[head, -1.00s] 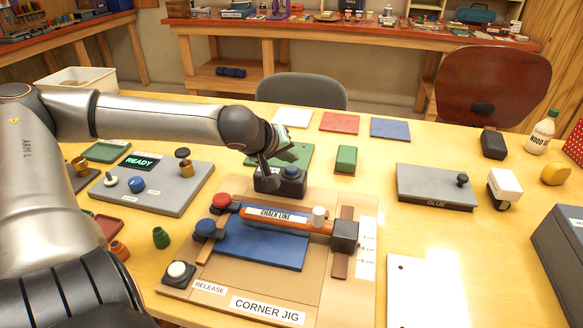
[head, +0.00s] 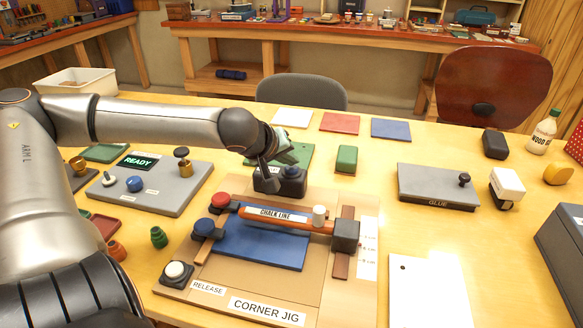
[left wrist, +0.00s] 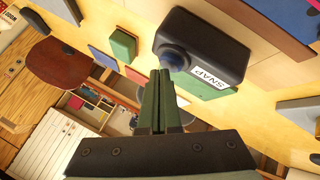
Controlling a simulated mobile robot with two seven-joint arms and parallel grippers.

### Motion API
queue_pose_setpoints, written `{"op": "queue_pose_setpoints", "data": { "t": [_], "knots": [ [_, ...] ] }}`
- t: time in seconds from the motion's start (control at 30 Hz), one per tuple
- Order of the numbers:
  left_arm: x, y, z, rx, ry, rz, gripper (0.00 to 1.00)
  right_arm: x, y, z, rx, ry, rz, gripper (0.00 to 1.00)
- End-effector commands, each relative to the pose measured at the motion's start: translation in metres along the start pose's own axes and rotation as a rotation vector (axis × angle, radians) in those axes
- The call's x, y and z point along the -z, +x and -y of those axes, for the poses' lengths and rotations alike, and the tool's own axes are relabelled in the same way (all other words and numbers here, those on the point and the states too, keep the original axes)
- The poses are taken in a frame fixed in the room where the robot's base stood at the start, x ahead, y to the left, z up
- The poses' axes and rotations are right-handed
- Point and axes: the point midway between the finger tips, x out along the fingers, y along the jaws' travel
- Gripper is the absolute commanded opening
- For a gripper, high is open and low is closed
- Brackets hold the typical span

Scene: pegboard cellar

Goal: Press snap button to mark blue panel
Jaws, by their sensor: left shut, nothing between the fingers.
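The snap button is a dark box (head: 266,183) with a blue cap at the back of the corner jig (head: 205,282). In the left wrist view the box (left wrist: 222,45) shows its SNAP label and blue cap (left wrist: 171,60). My left gripper (head: 290,166) is shut and empty, its fingertips at the blue cap; I cannot tell whether they touch it. In the left wrist view the closed green fingers (left wrist: 161,76) end right beside the cap. The blue panel (head: 262,248) lies flat in the jig under the orange CHALK LINE bar (head: 290,219). My right gripper is not in view.
A grey unit with a READY display (head: 139,162) stands left of the jig. A white RELEASE button (head: 175,270) is at the jig's front left. White, red (head: 340,123) and blue flat panels lie behind. A grey GLUE block (head: 435,187) stands to the right.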

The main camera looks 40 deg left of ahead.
Motion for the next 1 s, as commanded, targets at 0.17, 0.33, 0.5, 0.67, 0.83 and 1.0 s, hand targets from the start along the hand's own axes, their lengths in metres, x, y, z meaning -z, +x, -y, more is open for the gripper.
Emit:
{"op": "queue_pose_setpoints", "data": {
  "t": [0.17,0.33,0.5,0.67,0.83,1.0],
  "knots": [
    [-0.0013,0.0018,0.0012,0.0,0.0,0.0,0.0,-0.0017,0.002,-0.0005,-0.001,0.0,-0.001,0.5],
    [-0.0022,0.003,0.0022,0.0,0.0,0.0,0.0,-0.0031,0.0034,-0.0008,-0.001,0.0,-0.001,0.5],
    [-0.0033,0.0044,0.0032,0.0,-0.001,0.0,0.0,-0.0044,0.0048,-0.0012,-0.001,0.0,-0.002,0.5],
    [-0.0043,0.0056,0.0042,0.0,-0.001,0.001,0.0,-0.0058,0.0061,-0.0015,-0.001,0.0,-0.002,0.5],
    [-0.0045,0.0058,0.0045,0.001,-0.001,0.001,0.0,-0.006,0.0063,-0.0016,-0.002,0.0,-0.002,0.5],
    [-0.0047,0.0058,0.0046,0.001,-0.001,0.002,0.0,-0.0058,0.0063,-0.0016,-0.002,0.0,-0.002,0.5]
  ]
}}
